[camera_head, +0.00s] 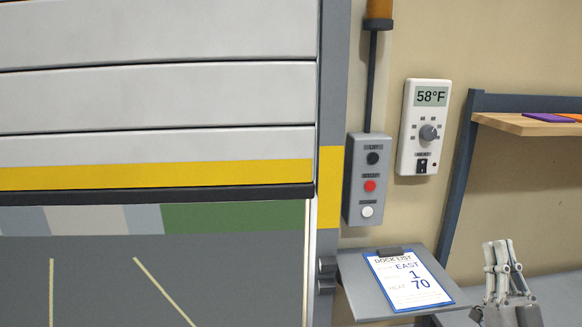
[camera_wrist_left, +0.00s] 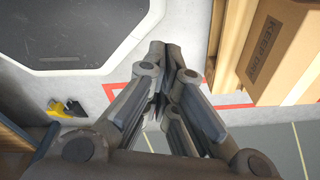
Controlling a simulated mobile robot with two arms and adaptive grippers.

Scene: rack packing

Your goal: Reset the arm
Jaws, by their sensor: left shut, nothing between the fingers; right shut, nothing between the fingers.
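My right gripper (camera_head: 500,255) shows at the lower right of the head view, fingers up and shut with nothing between them. It stands to the right of the clipboard, apart from it. My left gripper (camera_wrist_left: 162,85) fills the middle of the left wrist view. Its fingers are together and empty, above a light floor with a red line (camera_wrist_left: 110,92). The left gripper does not show in the head view.
A partly raised shutter door (camera_head: 160,100) fills the left. A button box (camera_head: 368,180), a thermostat (camera_head: 423,127) reading 58°F and a clipboard (camera_head: 408,282) on a grey shelf are at right. A wooden shelf (camera_head: 530,124) is beyond. A cardboard box (camera_wrist_left: 280,50) stands beside my left gripper.

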